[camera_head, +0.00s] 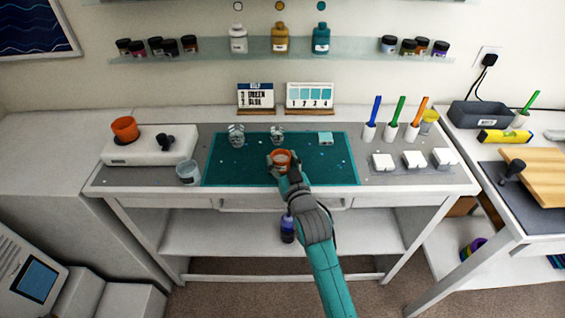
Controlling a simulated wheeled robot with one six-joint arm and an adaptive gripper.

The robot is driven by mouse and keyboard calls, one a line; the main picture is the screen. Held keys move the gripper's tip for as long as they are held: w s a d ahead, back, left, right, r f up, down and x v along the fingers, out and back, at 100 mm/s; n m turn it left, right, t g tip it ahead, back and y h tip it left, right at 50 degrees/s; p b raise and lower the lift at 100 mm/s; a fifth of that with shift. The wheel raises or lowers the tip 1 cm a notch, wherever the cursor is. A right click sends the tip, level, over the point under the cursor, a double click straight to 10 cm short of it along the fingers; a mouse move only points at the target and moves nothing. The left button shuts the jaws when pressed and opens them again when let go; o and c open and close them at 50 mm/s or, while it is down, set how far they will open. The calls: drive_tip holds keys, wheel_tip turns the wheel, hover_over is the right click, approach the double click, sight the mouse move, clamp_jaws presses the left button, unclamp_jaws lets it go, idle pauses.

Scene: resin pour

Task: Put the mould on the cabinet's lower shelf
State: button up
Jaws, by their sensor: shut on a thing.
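My gripper (286,172) is shut on a small round orange thing (281,156) with a pale inside, above the teal mat (222,170) on the bench. I cannot tell for sure whether this is the mould. A similar orange cup (124,128) sits on a white box at the left. A small pale teal block (325,138) lies at the mat's back right. A white unit with a dark blue screen (37,278) stands at the lower left; whether it is the cabinet is unclear. No open cabinet shelf shows clearly.
Two clear cups (237,138) stand at the mat's back, and another cup (188,173) at its left. White blocks (414,160) and coloured-handled tools (391,130) are to the right. A dark purple bottle (287,229) stands on the under-bench shelf (200,232), which is otherwise mostly clear.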

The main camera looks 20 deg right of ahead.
drive_tip(key=shift+a+f, duration=0.1)
drive_tip(key=shift+f, duration=0.35)
drive_tip(key=shift+f, duration=0.1)
drive_tip(key=o, duration=1.2)
drive_tip(key=shift+s, duration=0.2)
drive_tip(key=s, duration=1.1)
drive_tip(key=shift+s, duration=0.3)
